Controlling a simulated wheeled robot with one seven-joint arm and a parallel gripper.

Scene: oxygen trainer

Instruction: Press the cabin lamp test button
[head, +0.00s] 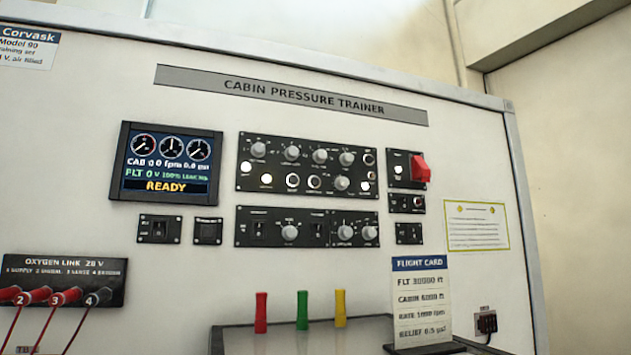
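The grey-white trainer panel (330,130) stands in front of me under a "CABIN PRESSURE TRAINER" label. Its upper black control module (304,167) carries several grey knobs and small round buttons. Two round buttons with pale rings, one (292,181) beside the other (314,182), sit in its lower row. The small lettering is too blurred to tell which control is the cabin lamp test button. My gripper is not in view.
A display (166,164) reads READY. A raised red guard (421,170) sticks out at right. A lower module (306,228) holds knobs and switches. Red, green and yellow pegs stand on a dark shelf (240,343) with a flight card (421,300). Red cables hang at lower left.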

